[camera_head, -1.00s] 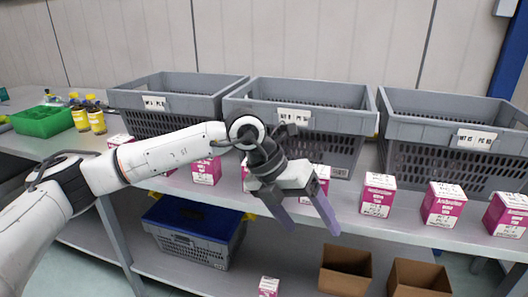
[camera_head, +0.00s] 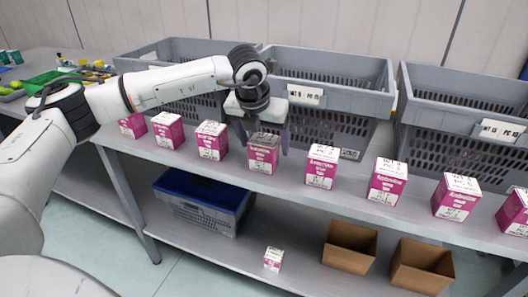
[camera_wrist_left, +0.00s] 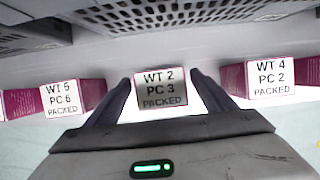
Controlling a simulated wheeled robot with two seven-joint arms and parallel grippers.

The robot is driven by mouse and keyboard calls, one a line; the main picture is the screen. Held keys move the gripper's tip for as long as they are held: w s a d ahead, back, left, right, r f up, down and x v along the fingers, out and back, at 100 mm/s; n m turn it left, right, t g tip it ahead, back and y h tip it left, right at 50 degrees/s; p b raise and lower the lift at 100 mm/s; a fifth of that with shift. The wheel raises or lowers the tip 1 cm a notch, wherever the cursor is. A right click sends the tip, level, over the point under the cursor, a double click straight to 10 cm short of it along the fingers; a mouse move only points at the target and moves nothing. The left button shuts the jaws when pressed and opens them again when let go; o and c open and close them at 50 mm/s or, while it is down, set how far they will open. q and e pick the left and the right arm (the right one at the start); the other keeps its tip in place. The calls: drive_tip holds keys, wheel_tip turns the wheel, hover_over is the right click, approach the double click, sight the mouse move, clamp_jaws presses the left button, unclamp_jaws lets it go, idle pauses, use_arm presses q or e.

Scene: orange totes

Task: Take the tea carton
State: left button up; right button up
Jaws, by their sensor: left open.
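A row of pink and white tea cartons stands along the front edge of the grey shelf. My left gripper (camera_head: 264,138) points down over one tea carton (camera_head: 263,158), with its fingers apart. In the left wrist view this carton's top (camera_wrist_left: 162,88) reads "WT 2, PC 3, PACKED" and lies between the two open fingertips (camera_wrist_left: 160,92). I cannot tell whether the fingers touch it. Neighbouring cartons stand to its left (camera_head: 211,140) and right (camera_head: 322,167). My right gripper is not in view.
Grey crates (camera_head: 330,82) stand behind the cartons. A blue-lidded crate (camera_head: 200,205), a small carton (camera_head: 273,259) and two open brown boxes (camera_head: 349,248) are on the lower shelf. A green tray (camera_head: 50,82) is at the far left.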

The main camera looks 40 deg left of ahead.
use_arm(q)
drive_tip(key=x, duration=0.3)
drive_tip(key=shift+f, duration=0.4)
drive_tip(key=shift+r, duration=0.1)
drive_tip(key=c, duration=1.3)
